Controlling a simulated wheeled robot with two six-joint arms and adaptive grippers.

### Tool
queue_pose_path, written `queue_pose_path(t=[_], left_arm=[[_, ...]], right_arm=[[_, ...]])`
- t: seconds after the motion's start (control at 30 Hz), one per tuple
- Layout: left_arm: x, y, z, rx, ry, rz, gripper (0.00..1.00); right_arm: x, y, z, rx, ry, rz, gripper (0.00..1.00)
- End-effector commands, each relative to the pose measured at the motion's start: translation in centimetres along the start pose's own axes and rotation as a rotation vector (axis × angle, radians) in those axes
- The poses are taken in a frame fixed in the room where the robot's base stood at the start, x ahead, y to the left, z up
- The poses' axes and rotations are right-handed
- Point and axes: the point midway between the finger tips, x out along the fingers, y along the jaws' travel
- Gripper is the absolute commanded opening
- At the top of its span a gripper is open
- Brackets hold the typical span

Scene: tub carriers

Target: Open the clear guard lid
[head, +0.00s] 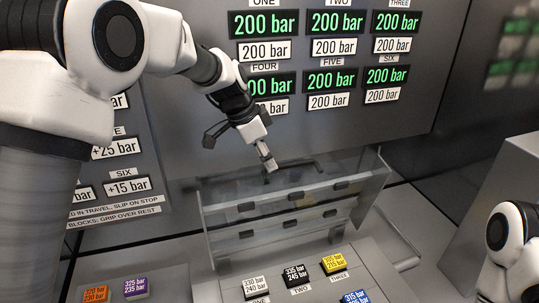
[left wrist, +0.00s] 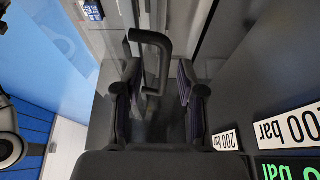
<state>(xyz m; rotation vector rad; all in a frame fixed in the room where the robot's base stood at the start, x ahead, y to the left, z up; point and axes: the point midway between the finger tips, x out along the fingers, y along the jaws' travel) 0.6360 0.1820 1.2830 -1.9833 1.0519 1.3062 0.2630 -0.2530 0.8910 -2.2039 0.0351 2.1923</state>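The clear guard lid (head: 375,185) is a see-through panel standing in front of the grey wall in the head view. Dark fittings show through it, and I cannot tell exactly how far it is tilted. A dark bar handle (head: 306,162) is at its upper edge. My left gripper (head: 270,166) points down at the handle's left part. In the left wrist view the dark looped handle (left wrist: 153,38) lies at and beyond the fingertips. The left gripper (left wrist: 158,92) is open there, with a clear gap between its fingers. Contact with the handle cannot be told. My right gripper is not in view.
Labelled blocks stand in front of the lid: white (head: 255,287), black (head: 295,275), yellow (head: 334,262) and blue (head: 356,297). Orange (head: 95,293) and purple (head: 136,287) blocks are at the lower left. Green pressure displays (head: 335,22) cover the wall behind.

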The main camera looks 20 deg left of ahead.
Motion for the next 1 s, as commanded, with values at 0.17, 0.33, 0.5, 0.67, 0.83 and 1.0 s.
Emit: queue_pose_path(t=[0.17, 0.33, 0.5, 0.67, 0.83, 1.0], left_arm=[[1.8, 0.0, 0.0, 0.0, -0.001, 0.0, 0.39], [1.9, 0.0, 0.0, 0.0, -0.001, -0.001, 0.39], [1.9, 0.0, 0.0, 0.0, 0.0, -0.001, 0.0], [1.9, 0.0, 0.1, 0.0, -0.001, 0.0, 0.0], [2.6, 0.9, 0.3, 0.012, -0.002, -0.022, 0.0], [3.1, 2.6, 0.5, 0.032, -0.003, -0.074, 0.0]], right_arm=[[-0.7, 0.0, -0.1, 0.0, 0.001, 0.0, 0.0], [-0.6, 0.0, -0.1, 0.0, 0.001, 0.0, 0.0], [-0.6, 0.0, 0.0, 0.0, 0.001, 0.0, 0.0], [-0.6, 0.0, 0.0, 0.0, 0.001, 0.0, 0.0], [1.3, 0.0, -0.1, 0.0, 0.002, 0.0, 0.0], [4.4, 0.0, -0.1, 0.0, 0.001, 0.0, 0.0]])
